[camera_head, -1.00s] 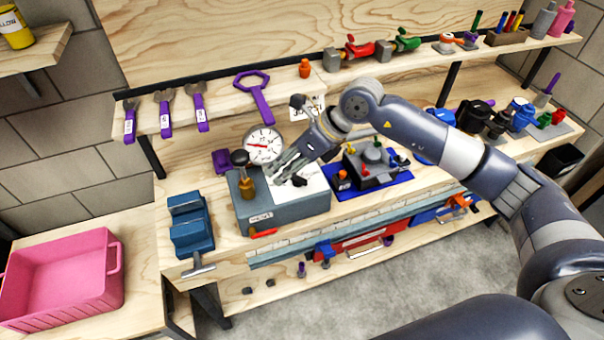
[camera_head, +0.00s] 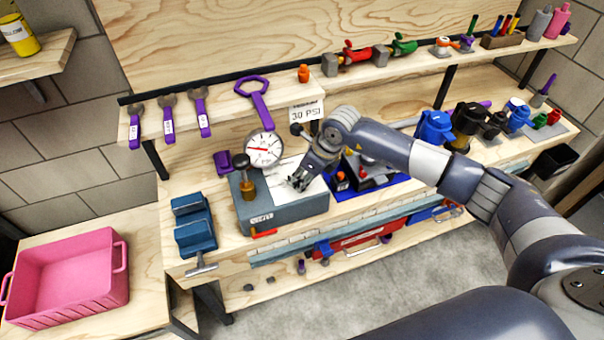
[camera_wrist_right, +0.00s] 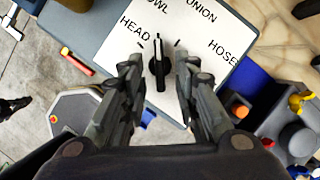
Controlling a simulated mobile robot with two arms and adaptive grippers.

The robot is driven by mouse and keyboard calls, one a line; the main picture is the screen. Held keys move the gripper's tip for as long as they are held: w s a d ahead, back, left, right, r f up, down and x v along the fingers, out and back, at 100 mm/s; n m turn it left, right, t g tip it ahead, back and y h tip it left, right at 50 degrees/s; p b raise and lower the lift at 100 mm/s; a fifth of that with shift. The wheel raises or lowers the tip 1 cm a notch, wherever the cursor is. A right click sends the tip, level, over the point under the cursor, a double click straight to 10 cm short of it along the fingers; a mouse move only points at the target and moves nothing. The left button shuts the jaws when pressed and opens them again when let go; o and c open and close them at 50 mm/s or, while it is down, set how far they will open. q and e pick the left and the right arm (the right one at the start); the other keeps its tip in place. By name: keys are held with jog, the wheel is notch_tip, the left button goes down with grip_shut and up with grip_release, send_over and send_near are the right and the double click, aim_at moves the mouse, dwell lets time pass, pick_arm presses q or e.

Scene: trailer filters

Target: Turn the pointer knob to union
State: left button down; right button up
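The black pointer knob (camera_wrist_right: 157,68) sits on a white label plate (camera_wrist_right: 205,60) on top of the grey box (camera_head: 285,212). In the right wrist view its narrow end points up the picture, toward the partly cut-off "OWL" label and left of "UNION" (camera_wrist_right: 201,12). "HEAD" (camera_wrist_right: 135,28) is on the left and "HOSE" (camera_wrist_right: 223,52) on the right. My right gripper (camera_wrist_right: 159,68) is open, with one finger on each side of the knob and visible gaps between. In the head view my right gripper (camera_head: 298,181) covers the knob. My left gripper is not in view.
A round gauge (camera_head: 264,148) and a brass-coloured fitting with a dark knob (camera_head: 246,182) stand left of my gripper on the box. A blue tray (camera_head: 345,190) with a grey device is close on the right. A blue vise (camera_head: 194,235) stands further left.

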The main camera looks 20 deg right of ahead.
jog(key=shift+w+f, duration=0.1)
jog(key=shift+f, duration=0.15)
grip_shut()
